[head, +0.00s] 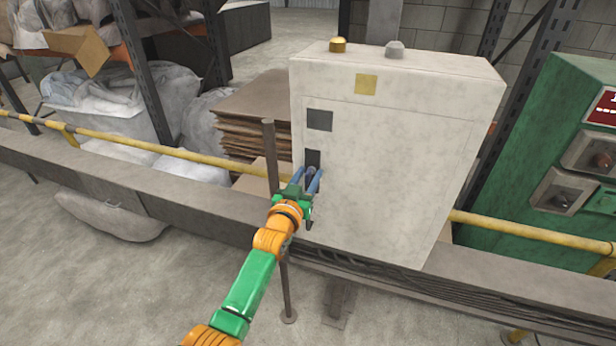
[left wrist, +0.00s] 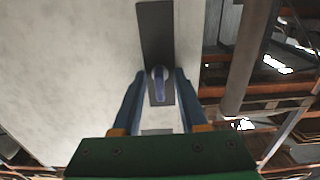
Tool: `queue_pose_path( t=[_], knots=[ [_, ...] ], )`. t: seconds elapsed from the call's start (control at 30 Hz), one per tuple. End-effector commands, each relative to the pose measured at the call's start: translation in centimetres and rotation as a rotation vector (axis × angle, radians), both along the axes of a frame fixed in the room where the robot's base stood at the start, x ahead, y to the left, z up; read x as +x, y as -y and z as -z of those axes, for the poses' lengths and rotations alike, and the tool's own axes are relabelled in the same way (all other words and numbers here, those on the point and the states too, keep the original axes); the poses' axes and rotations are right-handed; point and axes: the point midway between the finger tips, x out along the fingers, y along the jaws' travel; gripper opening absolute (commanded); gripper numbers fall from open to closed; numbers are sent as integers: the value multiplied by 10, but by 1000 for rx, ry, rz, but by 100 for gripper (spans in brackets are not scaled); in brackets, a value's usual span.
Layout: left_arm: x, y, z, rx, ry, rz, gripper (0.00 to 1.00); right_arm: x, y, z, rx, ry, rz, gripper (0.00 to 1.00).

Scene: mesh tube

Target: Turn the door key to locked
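The pale control cabinet (head: 390,150) stands in the middle of the head view. A dark lock plate (head: 313,157) is on its left part; in the left wrist view the plate (left wrist: 155,40) runs upright. The key (left wrist: 159,85), small and bluish, sits at one end of the plate, its long side lined up with the plate. My left gripper (head: 307,178) is at the plate. Its two blue fingers are open and lie on either side of the key, with small gaps visible. In the head view the fingers partly hide the key. My right gripper is not in view.
A thin metal post (head: 271,155) stands just left of the cabinet, close to my left gripper. A yellow rail (head: 150,146) and a grey beam (head: 180,195) cross in front. A green machine (head: 550,150) stands at the right. The near floor is mostly clear.

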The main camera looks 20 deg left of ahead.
Motion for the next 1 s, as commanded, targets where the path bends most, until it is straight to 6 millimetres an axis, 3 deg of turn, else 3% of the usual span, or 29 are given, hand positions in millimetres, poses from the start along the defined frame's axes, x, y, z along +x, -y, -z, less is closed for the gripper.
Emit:
queue_pose_path(
  t=[0.27,0.7,1.0],
  knots=[
    [-4,0,1,1,-3,0,42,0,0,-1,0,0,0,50],
    [-67,-2,1,1,-2,0,42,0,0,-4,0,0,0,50],
    [-71,-2,1,1,-2,0,42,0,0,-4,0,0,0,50]
  ],
)
